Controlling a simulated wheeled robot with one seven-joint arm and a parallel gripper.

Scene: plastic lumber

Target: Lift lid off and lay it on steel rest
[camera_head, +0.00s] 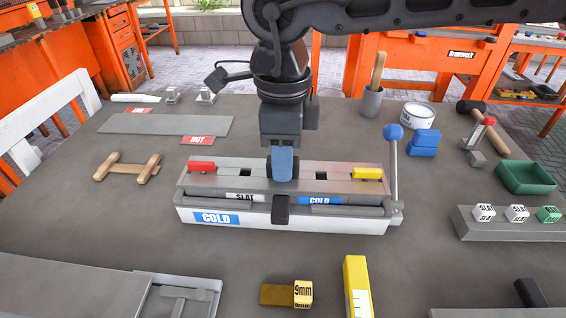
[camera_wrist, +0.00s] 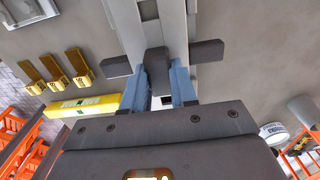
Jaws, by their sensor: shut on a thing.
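A long white-and-grey box (camera_head: 290,222) with blue COLD labels stands mid-table. A grey upper plate with square openings, which looks like the lid (camera_head: 225,179), lies along its back half. My gripper (camera_head: 282,172) points down at the middle of this plate. In the wrist view its blue fingers (camera_wrist: 158,95) are shut on a dark block-shaped handle (camera_wrist: 156,66). I cannot tell whether the lid is clear of the box. A flat grey plate (camera_head: 170,124), perhaps the steel rest, lies back left with red HOT labels beside it.
A blue-knobbed lever (camera_head: 394,165) rises at the box's right end. A wooden two-bar stand (camera_head: 127,167) lies left. A yellow bar (camera_head: 357,285) and 9mm block (camera_head: 302,294) are in front. A green tray (camera_head: 525,177) stands right. Table between box and grey plate is mostly clear.

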